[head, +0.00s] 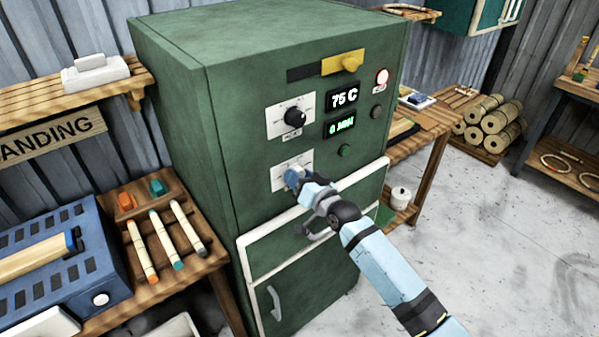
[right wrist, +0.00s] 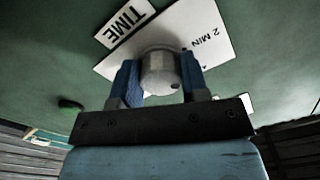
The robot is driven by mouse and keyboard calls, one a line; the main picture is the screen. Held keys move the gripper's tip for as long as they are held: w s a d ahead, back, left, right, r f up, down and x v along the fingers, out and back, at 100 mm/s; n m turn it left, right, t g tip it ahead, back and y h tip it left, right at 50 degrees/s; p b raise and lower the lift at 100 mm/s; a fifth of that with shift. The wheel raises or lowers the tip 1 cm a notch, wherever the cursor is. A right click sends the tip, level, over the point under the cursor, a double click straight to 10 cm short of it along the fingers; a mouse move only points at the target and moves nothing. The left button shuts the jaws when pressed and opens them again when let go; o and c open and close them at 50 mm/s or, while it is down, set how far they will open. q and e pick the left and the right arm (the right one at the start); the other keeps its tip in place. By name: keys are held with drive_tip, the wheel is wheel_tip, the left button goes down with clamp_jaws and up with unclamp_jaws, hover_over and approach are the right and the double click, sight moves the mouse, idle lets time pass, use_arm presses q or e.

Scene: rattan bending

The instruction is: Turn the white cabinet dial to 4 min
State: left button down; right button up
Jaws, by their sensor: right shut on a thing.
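The green cabinet (head: 240,110) stands in the middle of the head view. Its lower white plate (head: 282,169) carries the dial that my right gripper (head: 294,178) covers there. In the right wrist view the pale dial knob (right wrist: 160,72) sits between the two blue fingers of my right gripper (right wrist: 158,82), which is shut on it. The plate beside it reads "2 MIN", with a "TIME" label (right wrist: 124,24) next to it. The lower display (head: 340,127) reads "0 MIN". The dial's pointer setting cannot be made out. My left gripper is not in view.
A white-framed door handle lies below my gripper.

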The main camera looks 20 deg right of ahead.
drive_tip(key=m+p, duration=0.1)
drive_tip(key=m, duration=0.2)
drive_tip(key=shift+r, duration=0.1)
drive_tip(key=shift+m, duration=0.3)
idle(0.4)
drive_tip(key=o, duration=0.9)
drive_tip(key=shift+o, duration=0.2)
